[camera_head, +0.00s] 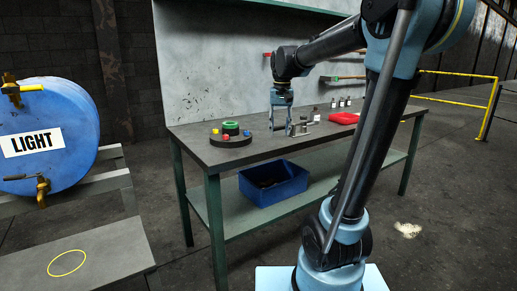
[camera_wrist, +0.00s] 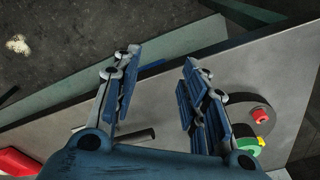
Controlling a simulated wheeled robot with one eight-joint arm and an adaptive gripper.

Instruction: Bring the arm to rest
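My gripper (camera_head: 281,118) hangs over the workbench (camera_head: 190,131) in the head view, fingers pointing down, just right of the round dark disc. In the wrist view my gripper (camera_wrist: 156,90) shows its two blue-and-grey fingers well apart, with nothing between them but the bench top and its edge. My arm reaches from the right of the head view across to the bench. I cannot tell the exact height of the fingertips above the bench top.
A dark round disc (camera_head: 231,141) with a green ring (camera_head: 231,126) and small coloured pieces stands left of my gripper. Small metal parts (camera_head: 299,129) and a red tray (camera_head: 344,118) lie to its right. A blue bin (camera_head: 273,187) sits on the shelf.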

